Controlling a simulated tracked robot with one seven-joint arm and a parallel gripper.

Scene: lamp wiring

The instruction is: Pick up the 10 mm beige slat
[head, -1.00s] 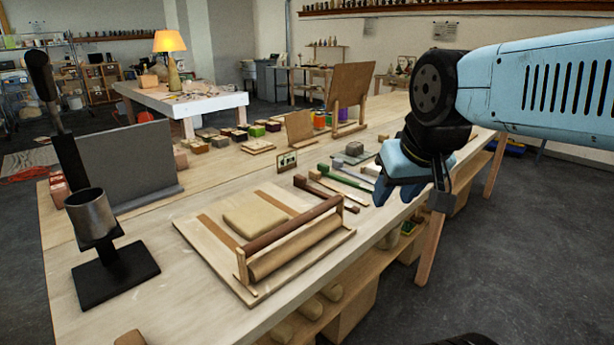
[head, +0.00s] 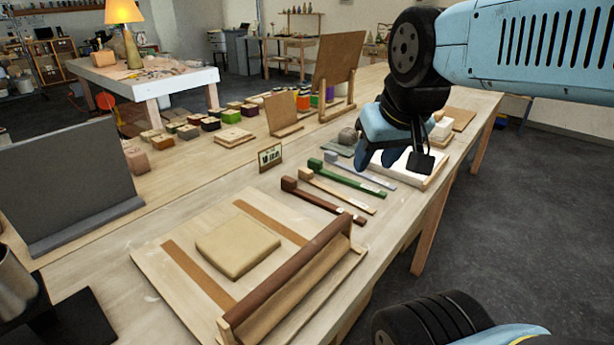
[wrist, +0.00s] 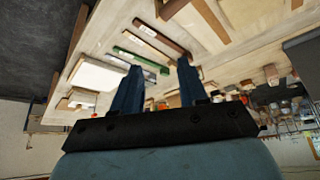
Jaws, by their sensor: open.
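The beige slat (head: 342,192) lies flat on the workbench in the head view, with a block at its far-left end. It lies between a dark brown slat (head: 322,202) and a green slat (head: 350,179); a pale lavender slat (head: 365,172) is beyond. My gripper (head: 400,160) is open and empty, raised above the bench to the right of the slats, near a white-topped board. In the wrist view my gripper's two blue fingers (wrist: 159,66) are apart; the slats show beyond them, including the green slat (wrist: 135,59).
A wooden board (head: 155,262) with a tan pad and a brown bar stands nearer on the bench. A small framed card (head: 270,157) stands behind the slats. A grey stone-like lump (head: 347,136) and a white-topped board (head: 405,165) lie at right. A grey panel (head: 65,185) stands left.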

